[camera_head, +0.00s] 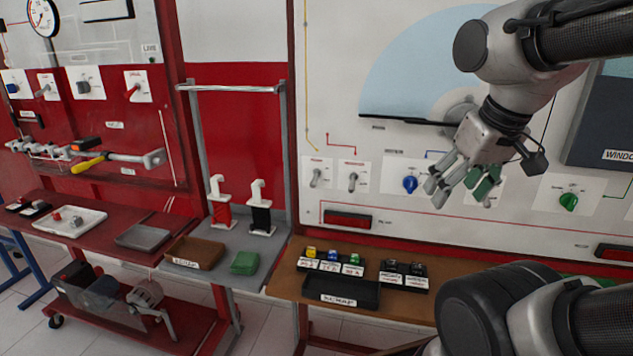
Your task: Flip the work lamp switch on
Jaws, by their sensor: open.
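My gripper (458,191) is open in front of the white panel on the right, over a switch plate (496,198) that it partly hides. A green part (487,183) shows at its fingers; I cannot tell whether it is a knob behind them or part of the gripper. To its left is a blue knob (410,184). Further left are two grey toggle switches, one (316,177) beside the other (353,180). To its right is a green knob (568,201). The small labels are not readable, so I cannot tell which is the work lamp switch.
Below the panel, a brown bench (285,283) holds a black tray (341,292) and small coloured parts. A grey shelf with a brown tray (195,252) stands left of it. A red trainer with levers (89,87) is at the far left. A dark window panel (606,120) is at right.

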